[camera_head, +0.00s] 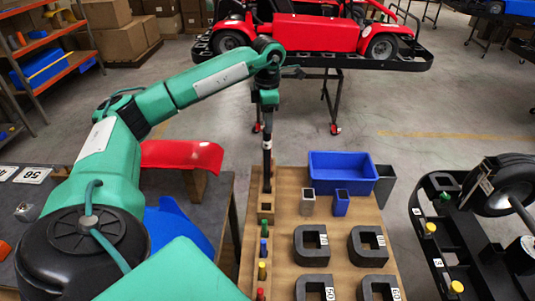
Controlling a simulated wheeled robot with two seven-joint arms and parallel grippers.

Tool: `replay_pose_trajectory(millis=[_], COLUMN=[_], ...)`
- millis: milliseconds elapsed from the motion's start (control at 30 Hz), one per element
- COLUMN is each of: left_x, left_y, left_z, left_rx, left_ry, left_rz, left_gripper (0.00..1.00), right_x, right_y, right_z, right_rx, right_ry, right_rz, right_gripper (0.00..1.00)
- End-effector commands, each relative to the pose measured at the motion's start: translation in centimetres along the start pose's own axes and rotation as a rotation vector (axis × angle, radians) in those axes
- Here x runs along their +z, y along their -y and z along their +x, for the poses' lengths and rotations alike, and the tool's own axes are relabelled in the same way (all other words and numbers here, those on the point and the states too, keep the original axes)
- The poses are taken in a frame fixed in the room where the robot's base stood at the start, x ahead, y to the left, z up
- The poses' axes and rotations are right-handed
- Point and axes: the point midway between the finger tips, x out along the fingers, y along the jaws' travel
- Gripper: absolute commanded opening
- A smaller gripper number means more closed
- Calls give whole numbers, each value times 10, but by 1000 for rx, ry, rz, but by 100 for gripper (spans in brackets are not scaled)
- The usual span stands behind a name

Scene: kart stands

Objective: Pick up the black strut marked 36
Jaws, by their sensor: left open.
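My left gripper (267,128) points straight down above the far end of a wooden board (288,238). A thin dark upright piece (267,168) stands directly below it at the board's left edge. It may be the black strut, but I cannot read a 36 on it. My left gripper is open; the view is too small to tell whether its fingers are around this piece or just above it. Black U-shaped blocks with white number labels lie on the board, such as one block (298,246) near its middle. My right gripper is not in view.
A blue bin (342,167) and small open boxes stand at the board's far side. Small coloured pieces line its left edge. A red curved panel (182,155) lies left of my gripper. A black kart frame (452,262) is at right, a red kart (314,33) behind.

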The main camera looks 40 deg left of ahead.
Motion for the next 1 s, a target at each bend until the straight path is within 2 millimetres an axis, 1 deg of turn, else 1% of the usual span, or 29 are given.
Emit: replay_pose_trajectory(millis=[167,300,400,567,767,800,967,1000], left_x=[-1,-1,0,0,0,0,0,0], left_y=[1,2,2,1,1,1,1,1], left_z=[10,26,40,52,54,54,53,53], left_rx=[-2,-3,-2,-1,0,0,0,0], left_ry=[-3,-4,-3,0,0,1,0,1], left_rz=[0,0,0,0,0,0,0,0], left_gripper=[48,48,48,48,48,40,9,1], right_x=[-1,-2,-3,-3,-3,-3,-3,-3], right_y=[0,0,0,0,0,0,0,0], right_z=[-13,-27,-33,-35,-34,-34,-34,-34], right_rx=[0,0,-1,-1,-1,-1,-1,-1], right_ry=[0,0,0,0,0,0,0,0], right_rz=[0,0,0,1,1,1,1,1], right_gripper=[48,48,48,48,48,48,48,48])
